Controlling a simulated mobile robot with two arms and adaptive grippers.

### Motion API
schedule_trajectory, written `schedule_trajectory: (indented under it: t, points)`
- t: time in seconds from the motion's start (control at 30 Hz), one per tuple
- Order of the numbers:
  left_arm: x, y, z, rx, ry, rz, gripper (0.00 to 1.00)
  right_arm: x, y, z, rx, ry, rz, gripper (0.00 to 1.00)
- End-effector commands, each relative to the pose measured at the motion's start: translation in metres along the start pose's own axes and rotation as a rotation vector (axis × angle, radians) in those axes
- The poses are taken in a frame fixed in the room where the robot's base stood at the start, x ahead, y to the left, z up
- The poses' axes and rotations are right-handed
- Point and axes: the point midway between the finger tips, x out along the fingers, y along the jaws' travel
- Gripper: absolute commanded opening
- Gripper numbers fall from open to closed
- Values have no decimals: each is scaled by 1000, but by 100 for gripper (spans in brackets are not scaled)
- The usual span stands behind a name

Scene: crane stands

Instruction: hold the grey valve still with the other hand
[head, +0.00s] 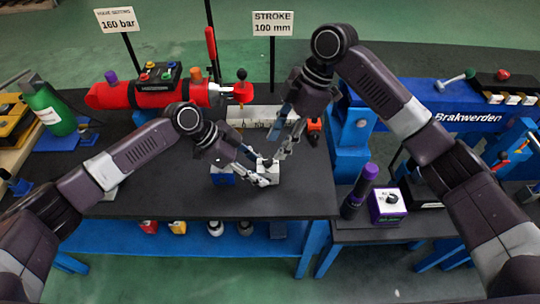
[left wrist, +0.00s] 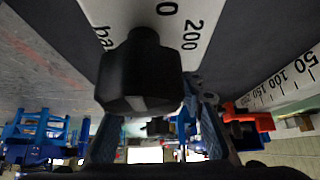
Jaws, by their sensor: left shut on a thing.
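My left gripper (head: 264,174) is low over the dark bench top, beside a small blue and white block (head: 222,174). In the left wrist view a dark, faceted body, which I take for the grey valve (left wrist: 140,78), fills the space between the fingers, and my left gripper (left wrist: 158,135) is shut on it. In that view it looks nearly black, with a rounded stub on top. In the head view the fingers mostly hide it. My right gripper (head: 286,140) points down just above and behind the left one; whether its fingers are closed is unclear.
A red cylinder (head: 125,96) lies behind on the bench (head: 140,185). A green bottle (head: 48,108) is at the left. Two signs read 160 bar (head: 117,20) and 100 mm (head: 272,24). A purple-capped cylinder (head: 360,190) and white-topped box (head: 388,205) stand at the right.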

Motion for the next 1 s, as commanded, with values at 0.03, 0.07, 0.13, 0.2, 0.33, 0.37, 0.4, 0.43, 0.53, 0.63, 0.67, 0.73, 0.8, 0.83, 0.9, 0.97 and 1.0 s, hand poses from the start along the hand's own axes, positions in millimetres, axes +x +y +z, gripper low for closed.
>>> schedule_trajectory:
  t: [0.03, 0.07, 0.13, 0.2, 0.33, 0.37, 0.4, 0.43, 0.53, 0.63, 0.67, 0.73, 0.8, 0.83, 0.9, 0.97, 1.0]
  points:
    - [0, 0, 0, 0, -1, 1, 3, 11, -1, 0, 1, 0, -2, 37]
    - [0, 0, 0, 0, -1, 1, 3, 17, -1, 0, 1, 0, -3, 37]
    - [0, 0, 0, 0, -1, 1, 3, 30, 0, 0, 2, 0, -2, 37]
    - [0, 0, 0, 0, -1, 1, 3, 40, -1, 0, 1, -1, -1, 37]
    - [0, 0, 0, 0, -1, 1, 3, 54, 0, 0, 1, 0, 0, 37]
    - [0, 0, 0, 0, -1, 1, 3, 56, 0, 0, 1, 0, 0, 37]
    - [0, 0, 0, 0, -1, 1, 3, 58, 0, 0, 1, 0, 1, 37]
    - [0, 0, 0, 0, -1, 1, 3, 59, 0, 0, 1, 0, 1, 37]
    - [0, 0, 0, 0, -1, 1, 3, 61, 0, 0, 1, -1, 1, 37]
    - [0, 0, 0, 0, -1, 1, 3, 61, 0, 0, 1, -1, 1, 37]
    - [0, 0, 0, 0, -1, 1, 3, 61, 0, 0, 1, -1, 1, 37]
    - [0, 0, 0, 0, -1, 1, 3, 61, 0, 0, 1, -1, 1, 37]
    - [0, 0, 0, 0, -1, 1, 3, 61, 0, 0, 1, -1, 1, 29]
    - [0, 0, 0, 0, -1, 1, 3, 61, 0, 0, 1, -1, 1, 26]
    - [0, 0, 0, 0, -1, 1, 3, 61, 0, 0, 1, -1, 1, 18]
    - [0, 0, 0, 0, -1, 1, 3, 61, 0, 0, 1, -1, 1, 12]
    - [0, 0, 0, 0, -1, 1, 3, 61, 0, 0, 1, -1, 1, 7]
